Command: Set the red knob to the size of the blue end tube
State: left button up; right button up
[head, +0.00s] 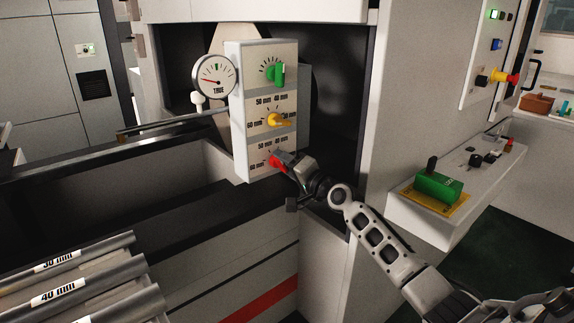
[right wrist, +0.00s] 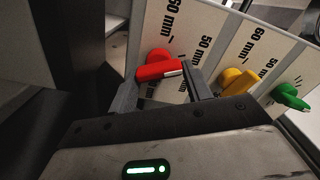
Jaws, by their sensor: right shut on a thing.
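The red knob (head: 274,161) is the lowest of three on a white control box. My right gripper (head: 283,163) is shut on it. In the right wrist view the red knob (right wrist: 152,63) sits between the fingers (right wrist: 163,88), its bar lying nearly level with a white mark towards its right end. Size labels ring it; I cannot tell exactly which one it points at. Grey tubes with size labels lie at the lower left, one marked 40 mm (head: 57,296). No blue end shows on them. My left gripper is not in view.
A yellow knob (head: 277,120) and a green knob (head: 280,74) sit above the red one. A round gauge (head: 214,76) is mounted at the box's left. A grey wall stands right of my arm, with a shelf (head: 425,215) bearing a green switch (head: 438,186).

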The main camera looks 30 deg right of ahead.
dwell(0.3)
jog(key=o, duration=1)
jog(key=s, duration=0.5)
jog(key=s+d, duration=0.1)
jog(key=s, duration=1)
jog(key=shift+d, duration=0.15)
jog(key=shift+f, duration=0.1)
